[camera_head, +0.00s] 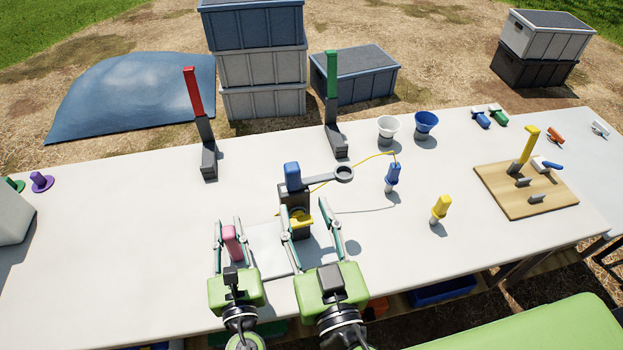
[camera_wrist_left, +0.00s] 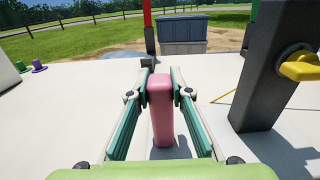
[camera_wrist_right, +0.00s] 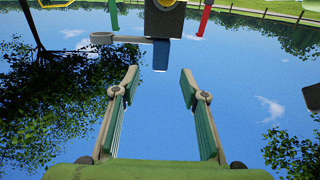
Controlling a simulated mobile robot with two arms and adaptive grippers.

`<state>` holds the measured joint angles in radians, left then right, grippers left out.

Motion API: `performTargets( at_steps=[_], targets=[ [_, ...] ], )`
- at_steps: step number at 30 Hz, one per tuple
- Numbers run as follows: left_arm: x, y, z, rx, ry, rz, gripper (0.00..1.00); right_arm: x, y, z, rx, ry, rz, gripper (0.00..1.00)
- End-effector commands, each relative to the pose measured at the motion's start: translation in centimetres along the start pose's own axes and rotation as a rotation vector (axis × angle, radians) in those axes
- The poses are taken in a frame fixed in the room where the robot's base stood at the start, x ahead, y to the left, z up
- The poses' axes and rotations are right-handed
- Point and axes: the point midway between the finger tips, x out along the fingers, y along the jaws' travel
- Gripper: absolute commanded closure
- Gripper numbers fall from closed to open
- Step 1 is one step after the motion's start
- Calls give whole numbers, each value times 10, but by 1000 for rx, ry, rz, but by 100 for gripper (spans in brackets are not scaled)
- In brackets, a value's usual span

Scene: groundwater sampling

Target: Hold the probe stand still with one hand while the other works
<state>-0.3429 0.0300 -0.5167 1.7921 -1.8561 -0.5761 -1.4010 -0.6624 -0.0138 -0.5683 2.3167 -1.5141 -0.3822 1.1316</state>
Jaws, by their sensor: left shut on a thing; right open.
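The probe stand (camera_head: 283,197) stands upright mid-table, a dark grey post with a blue top (camera_head: 292,175), a ring arm (camera_head: 343,174) to the right and a yellow knob (camera_head: 300,219) on its near side. It also shows in the left wrist view (camera_wrist_left: 262,85). My left gripper (camera_head: 228,223) is shut on an upright pink block (camera_wrist_left: 162,115), left of the post. My right gripper (camera_head: 304,204) is open and empty at the post's near side, by the yellow knob. In the right wrist view the stand appears upside down beyond the fingertips; contact cannot be told.
A pale square plate (camera_head: 268,248) lies between pink block and post. A blue probe (camera_head: 392,177) with a yellow cable and a yellow probe (camera_head: 440,207) stand to the right. Behind are red (camera_head: 193,92) and green (camera_head: 332,75) handled stands, and white (camera_head: 388,129) and blue (camera_head: 426,124) cups.

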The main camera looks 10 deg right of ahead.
Motion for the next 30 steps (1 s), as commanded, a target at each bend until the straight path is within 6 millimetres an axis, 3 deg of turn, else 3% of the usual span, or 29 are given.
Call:
performTargets(
  at_steps=[15,21,30],
  targets=[
    [0,0,0,0,-1,0,100,70,-1,0,1,1,-3,60],
    [0,0,0,0,-1,0,100,82,-1,0,2,0,-3,60],
    [0,0,0,0,0,0,100,83,-1,0,2,-1,-3,60]
  ],
)
